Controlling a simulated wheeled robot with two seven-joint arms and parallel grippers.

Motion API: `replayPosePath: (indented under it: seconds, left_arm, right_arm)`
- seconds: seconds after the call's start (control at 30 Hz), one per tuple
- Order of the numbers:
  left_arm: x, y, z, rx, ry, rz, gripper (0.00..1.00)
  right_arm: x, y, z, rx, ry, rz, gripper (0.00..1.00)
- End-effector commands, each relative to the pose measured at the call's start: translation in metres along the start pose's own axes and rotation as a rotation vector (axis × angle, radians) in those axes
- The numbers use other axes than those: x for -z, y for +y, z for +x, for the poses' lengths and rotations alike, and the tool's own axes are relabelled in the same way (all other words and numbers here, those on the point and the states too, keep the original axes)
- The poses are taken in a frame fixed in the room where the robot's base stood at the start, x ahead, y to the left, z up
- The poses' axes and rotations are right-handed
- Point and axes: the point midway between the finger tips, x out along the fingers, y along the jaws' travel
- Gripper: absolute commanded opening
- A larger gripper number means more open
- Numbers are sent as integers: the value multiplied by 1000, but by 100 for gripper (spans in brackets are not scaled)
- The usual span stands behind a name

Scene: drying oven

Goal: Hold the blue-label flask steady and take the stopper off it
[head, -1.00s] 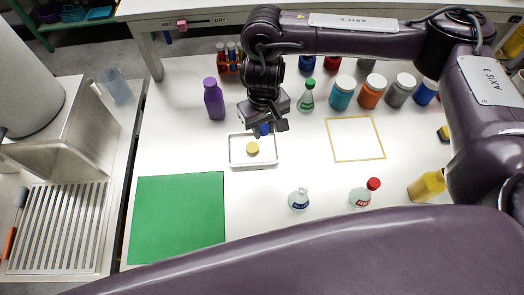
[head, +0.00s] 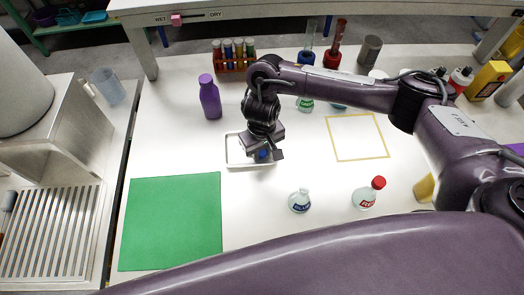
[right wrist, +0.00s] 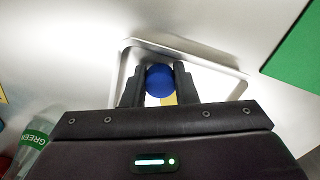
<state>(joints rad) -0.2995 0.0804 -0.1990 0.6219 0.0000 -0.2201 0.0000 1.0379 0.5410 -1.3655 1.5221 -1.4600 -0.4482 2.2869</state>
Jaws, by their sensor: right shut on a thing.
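The blue-label flask (head: 300,202) stands upright on the white table, with a bare, open neck and no gripper near it. My right gripper (head: 266,155) is at the small white tray (head: 235,160), left of and behind the flask. It is shut on the blue stopper (head: 263,154). In the right wrist view the round blue stopper (right wrist: 159,80) sits between the two fingers, over the tray (right wrist: 240,86). A yellow stopper (right wrist: 168,100) shows partly behind it. I cannot tell whether the blue stopper touches the tray. My left gripper is not in view.
A red-label flask (head: 366,196) with a red stopper stands right of the blue one. A green mat (head: 172,220) lies left, a yellow-outlined square (head: 356,137) right. A purple bottle (head: 210,98) and a test-tube rack (head: 233,64) stand behind the tray.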

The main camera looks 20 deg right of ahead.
Motion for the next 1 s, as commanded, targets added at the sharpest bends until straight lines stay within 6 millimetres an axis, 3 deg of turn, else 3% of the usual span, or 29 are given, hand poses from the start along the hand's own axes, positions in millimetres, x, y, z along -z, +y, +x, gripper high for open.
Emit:
replayPosePath:
  seconds: [0.17,0.2,0.27,0.57,0.67,1.0]
  left_arm:
    - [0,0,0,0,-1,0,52]
    - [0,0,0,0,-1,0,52]
    - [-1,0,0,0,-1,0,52]
    - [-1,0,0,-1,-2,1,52]
    - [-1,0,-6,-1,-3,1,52]
    - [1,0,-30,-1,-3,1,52]
  right_arm:
    - [-1,0,3,0,-2,0,2]
    - [0,0,3,0,-1,0,30]
    - [0,0,3,0,-1,0,35]
    - [0,0,0,0,1,-1,35]
    - [1,0,-12,0,3,-1,35]
    - [1,1,-84,-2,5,-2,35]
